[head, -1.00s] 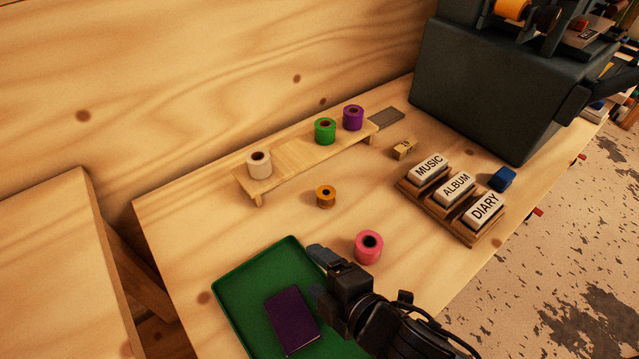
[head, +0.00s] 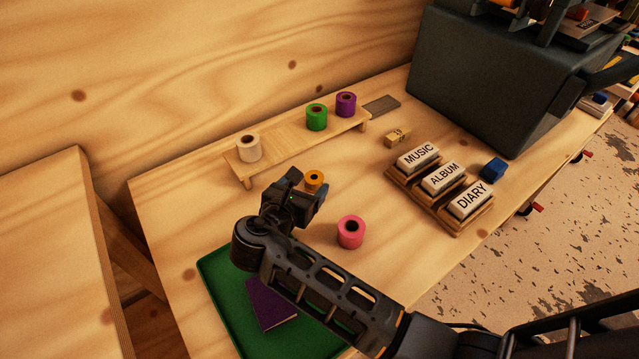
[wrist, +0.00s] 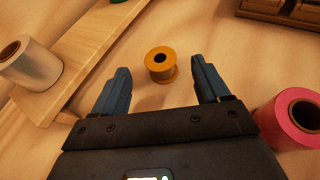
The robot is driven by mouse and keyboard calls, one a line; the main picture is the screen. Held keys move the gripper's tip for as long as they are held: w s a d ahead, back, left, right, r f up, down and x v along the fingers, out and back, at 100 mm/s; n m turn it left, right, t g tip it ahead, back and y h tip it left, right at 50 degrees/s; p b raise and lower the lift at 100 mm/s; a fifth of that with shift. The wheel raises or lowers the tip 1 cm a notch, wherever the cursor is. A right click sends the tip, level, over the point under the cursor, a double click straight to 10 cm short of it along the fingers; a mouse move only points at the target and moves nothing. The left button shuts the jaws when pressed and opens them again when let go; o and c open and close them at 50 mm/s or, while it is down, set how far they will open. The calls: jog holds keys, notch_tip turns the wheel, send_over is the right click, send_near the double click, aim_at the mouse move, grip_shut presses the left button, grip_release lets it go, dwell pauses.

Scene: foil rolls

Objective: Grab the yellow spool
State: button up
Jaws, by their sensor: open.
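The yellow spool (head: 315,180), an orange-yellow roll with a dark hole, stands upright on the table in front of the low wooden shelf. In the head view my gripper (head: 306,186) is right at it and hides its lower part. The fingers are empty, and no contact with the spool shows.
The low shelf (head: 285,147) holds white (head: 248,147), green (head: 317,117) and purple (head: 346,104) rolls. A pink roll (head: 351,232) stands right of my gripper. A green tray (head: 215,270) with a purple book (head: 268,305) lies in front. Labelled blocks (head: 443,178) stand to the right.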

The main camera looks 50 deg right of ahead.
aim_at(316, 175)
jog(key=shift+w+d+f, duration=0.1)
jog(key=shift+d, duration=0.35)
jog(key=shift+f+x, duration=0.2)
jog(key=shift+x, duration=3.35)
jog(key=shift+a, duration=0.15)
jog(key=shift+c, duration=0.4)
jog(key=c, duration=0.9)
jog(key=shift+r, duration=0.15)
jog(key=shift+c, duration=0.2)
